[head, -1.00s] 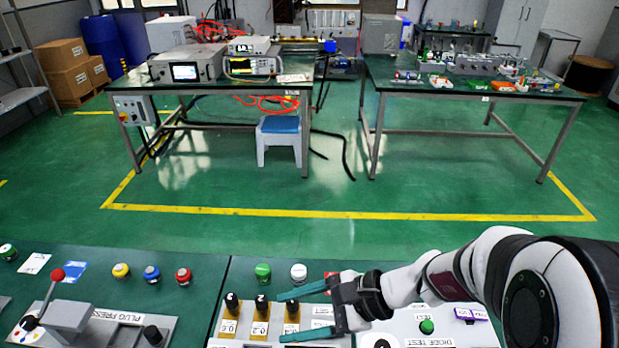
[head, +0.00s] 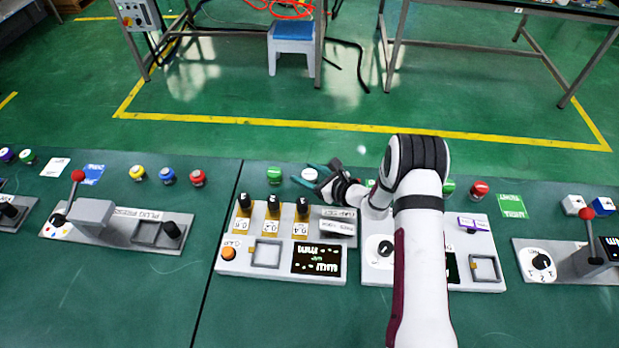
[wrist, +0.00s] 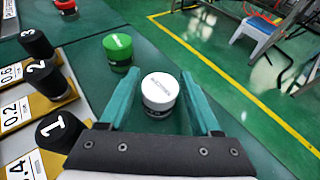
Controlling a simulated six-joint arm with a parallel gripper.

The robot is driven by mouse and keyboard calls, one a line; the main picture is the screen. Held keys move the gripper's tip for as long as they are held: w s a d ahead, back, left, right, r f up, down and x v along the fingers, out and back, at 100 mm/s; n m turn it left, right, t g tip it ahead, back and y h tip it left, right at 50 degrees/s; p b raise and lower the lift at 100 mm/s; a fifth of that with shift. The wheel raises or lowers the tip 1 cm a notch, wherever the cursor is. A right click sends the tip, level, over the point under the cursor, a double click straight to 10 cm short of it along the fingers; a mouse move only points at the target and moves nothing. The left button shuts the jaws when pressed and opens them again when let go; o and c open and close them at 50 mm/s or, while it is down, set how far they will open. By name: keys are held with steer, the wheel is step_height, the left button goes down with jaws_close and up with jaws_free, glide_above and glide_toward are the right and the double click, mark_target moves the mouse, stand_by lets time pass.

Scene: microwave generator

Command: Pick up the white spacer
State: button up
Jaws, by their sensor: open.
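The white spacer (wrist: 160,92) is a short upright cylinder with small print on its white top and a darker lower part. In the wrist view it shows between the two teal fingers, with a gap on each side. In the head view the white spacer (head: 308,174) stands on the green bench behind the left panel, partly covered by the fingers. My gripper (wrist: 160,75) is open and empty; in the head view my gripper (head: 306,173) is at the spacer. How far down the fingers reach around it is hard to tell.
A green spacer (wrist: 118,50) stands close to the left of the white one. Black numbered plugs (wrist: 60,130) rise from the panel at the left of the wrist view. A red spacer (head: 197,177) is farther left. The bench behind the spacers is clear.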

steer(key=shift+x, duration=1.15)
jaws_close()
steer(key=shift+r, duration=0.15)
